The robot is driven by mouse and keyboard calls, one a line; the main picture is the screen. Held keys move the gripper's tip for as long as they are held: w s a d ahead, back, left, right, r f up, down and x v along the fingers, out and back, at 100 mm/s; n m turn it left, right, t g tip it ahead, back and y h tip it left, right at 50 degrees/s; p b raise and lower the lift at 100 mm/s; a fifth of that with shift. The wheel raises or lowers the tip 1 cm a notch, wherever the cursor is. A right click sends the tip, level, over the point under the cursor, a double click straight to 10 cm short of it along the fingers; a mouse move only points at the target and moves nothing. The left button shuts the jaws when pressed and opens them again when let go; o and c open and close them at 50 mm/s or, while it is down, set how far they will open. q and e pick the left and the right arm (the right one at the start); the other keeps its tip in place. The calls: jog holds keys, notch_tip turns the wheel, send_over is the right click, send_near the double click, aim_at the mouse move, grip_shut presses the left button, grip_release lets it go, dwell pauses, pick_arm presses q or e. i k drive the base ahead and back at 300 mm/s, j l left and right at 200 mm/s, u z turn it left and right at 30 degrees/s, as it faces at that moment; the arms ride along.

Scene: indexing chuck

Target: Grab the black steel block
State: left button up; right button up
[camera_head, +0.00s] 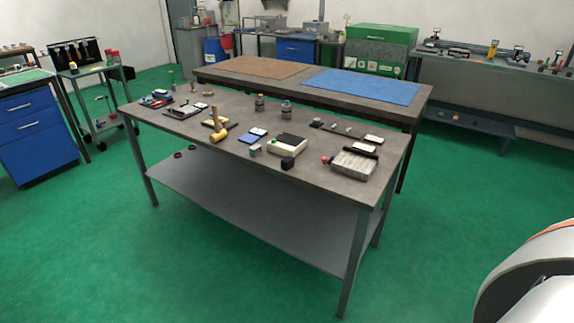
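A small black block (288,163) sits near the front edge of the grey worktable (230,170), just in front of a cream box (289,146) with a dark top. It looks like the black steel block, but it is too small in view to tell its material. Nothing covers it. Neither of my grippers is in view. A white, rounded part with an orange stripe at the lower right looks like part of my arm.
Around the block lie a small grey cube (255,150), a blue-and-white pad (252,135), a yellow-headed mallet (217,132) and a grey ribbed tray (353,163). Dark bottles (286,110) stand behind. Green floor (200,270) is open before the table.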

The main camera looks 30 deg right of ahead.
aim_at(287, 163)
jog(key=i+z, duration=0.1)
jog(key=z, duration=1)
jog(key=i+j+z, duration=0.2)
jog(key=z, duration=0.3)
jog(key=i+j+z, duration=0.1)
jog(key=j+z, duration=0.4)
jog(key=i+j+z, duration=0.2)
jog(key=j, duration=0.25)
jog(key=j+z, duration=0.15)
jog(key=j, duration=0.3)
jog(key=k+l, duration=0.05)
